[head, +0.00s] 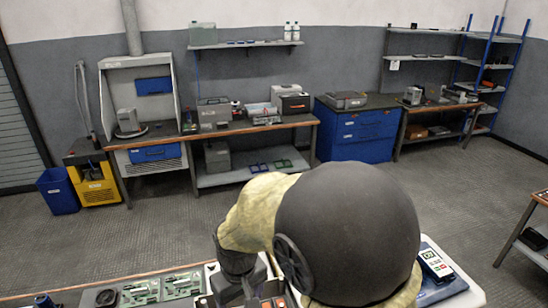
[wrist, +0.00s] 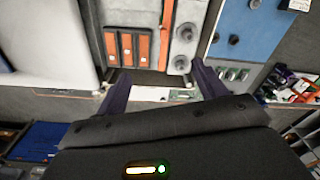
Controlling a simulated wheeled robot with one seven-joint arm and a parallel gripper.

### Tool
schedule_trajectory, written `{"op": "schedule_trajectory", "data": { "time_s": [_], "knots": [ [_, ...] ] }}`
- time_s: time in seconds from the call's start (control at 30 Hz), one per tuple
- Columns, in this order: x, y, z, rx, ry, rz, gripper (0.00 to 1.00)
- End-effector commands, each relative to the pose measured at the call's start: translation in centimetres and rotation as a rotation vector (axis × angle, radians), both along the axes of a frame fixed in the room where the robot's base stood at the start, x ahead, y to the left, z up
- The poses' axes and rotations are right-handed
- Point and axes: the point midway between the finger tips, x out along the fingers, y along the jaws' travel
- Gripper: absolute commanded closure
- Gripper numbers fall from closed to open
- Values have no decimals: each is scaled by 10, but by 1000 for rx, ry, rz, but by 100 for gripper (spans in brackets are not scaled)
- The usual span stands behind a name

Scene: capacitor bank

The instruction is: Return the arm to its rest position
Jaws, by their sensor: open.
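My gripper (wrist: 158,88) shows in the wrist view with its two dark fingers spread apart and nothing between them. Beyond the fingers is a unit with orange-brown blocks (wrist: 127,48) and a grey metal strip with round knobs (wrist: 183,40). I cannot tell how far the fingertips are from it. In the head view my arm, with its dark round joint and tan cover, fills the lower middle. It hides much of the near bench and the fingers.
Green circuit boards (head: 162,287) lie on the near bench at lower left. A white handheld meter (head: 435,263) lies to the right of my arm. A blue mat (wrist: 248,35) and a tray of small coloured parts (wrist: 290,85) show right in the wrist view. Open floor (head: 100,235) lies beyond.

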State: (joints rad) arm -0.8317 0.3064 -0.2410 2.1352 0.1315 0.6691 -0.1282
Motion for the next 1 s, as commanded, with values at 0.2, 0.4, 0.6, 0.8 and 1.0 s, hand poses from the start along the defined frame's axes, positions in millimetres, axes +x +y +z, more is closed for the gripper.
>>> {"op": "schedule_trajectory", "data": {
  "time_s": [0.2, 0.4, 0.6, 0.8, 1.0],
  "knots": [
    [12, -76, 0, 29, -40, -192, 29],
    [7, -137, -2, 46, -85, -352, 29],
    [-8, -192, -3, 54, -137, -505, 29],
    [-25, -227, -5, 51, -179, -614, 29],
    [-28, -232, -6, 51, -185, -631, 29]
  ]
}}
